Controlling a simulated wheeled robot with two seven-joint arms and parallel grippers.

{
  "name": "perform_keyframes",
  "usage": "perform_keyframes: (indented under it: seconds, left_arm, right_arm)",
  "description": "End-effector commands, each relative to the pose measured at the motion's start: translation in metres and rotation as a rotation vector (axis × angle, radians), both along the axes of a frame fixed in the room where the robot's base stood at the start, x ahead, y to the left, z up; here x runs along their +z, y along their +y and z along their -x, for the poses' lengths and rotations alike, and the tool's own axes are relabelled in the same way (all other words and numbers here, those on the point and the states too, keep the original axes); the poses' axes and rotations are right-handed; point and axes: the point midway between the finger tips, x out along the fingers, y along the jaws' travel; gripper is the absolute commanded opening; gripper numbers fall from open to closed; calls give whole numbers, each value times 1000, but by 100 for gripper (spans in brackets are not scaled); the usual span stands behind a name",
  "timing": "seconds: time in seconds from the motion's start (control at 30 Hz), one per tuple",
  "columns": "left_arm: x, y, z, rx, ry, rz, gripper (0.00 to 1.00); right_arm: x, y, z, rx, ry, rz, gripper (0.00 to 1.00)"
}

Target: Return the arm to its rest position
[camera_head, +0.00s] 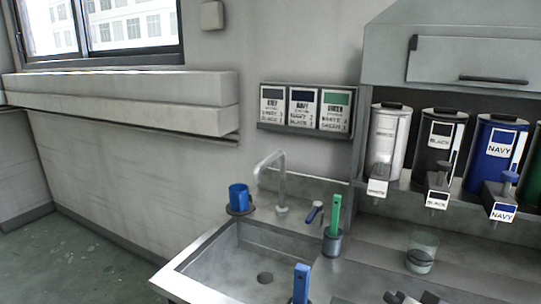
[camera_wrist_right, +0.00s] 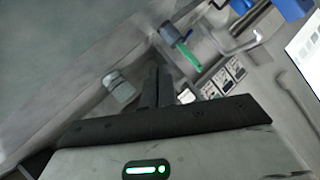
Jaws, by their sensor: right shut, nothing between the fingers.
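My right gripper (camera_head: 411,298) shows only in part at the bottom edge of the head view, in front of the counter. In the right wrist view its dark fingers (camera_wrist_right: 157,84) are together with nothing between them. The right wrist view is tilted, and the sink area lies beyond the fingers. A clear glass (camera_head: 422,252) stands on the counter beyond the gripper, apart from it. My left gripper is in neither view.
The sink (camera_head: 190,268) lies left of the gripper. A green-handled tool (camera_head: 335,213), a blue-handled tool (camera_head: 301,283), a faucet (camera_head: 280,185) and a blue cup (camera_head: 238,196) stand around it. Dispensers, including the navy one (camera_head: 493,150), line the right.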

Motion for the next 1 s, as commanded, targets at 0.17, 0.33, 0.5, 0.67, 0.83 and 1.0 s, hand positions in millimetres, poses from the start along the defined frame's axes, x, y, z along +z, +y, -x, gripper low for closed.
perform_keyframes:
  seconds: [0.17,0.33,0.5,0.67,0.83,1.0]
  left_arm:
    - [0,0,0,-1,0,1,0]
    - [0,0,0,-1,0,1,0]
    - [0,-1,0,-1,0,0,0]
    - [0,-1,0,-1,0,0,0]
    - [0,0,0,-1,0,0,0]
    - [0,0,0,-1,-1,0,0]
  right_arm:
    - [-67,22,72,175,298,245,0]
    - [-99,31,126,304,480,380,0]
    - [-118,36,173,423,629,477,0]
    - [-130,39,211,524,739,548,0]
    - [-150,47,189,506,628,546,0]
    - [-171,56,172,496,515,544,0]
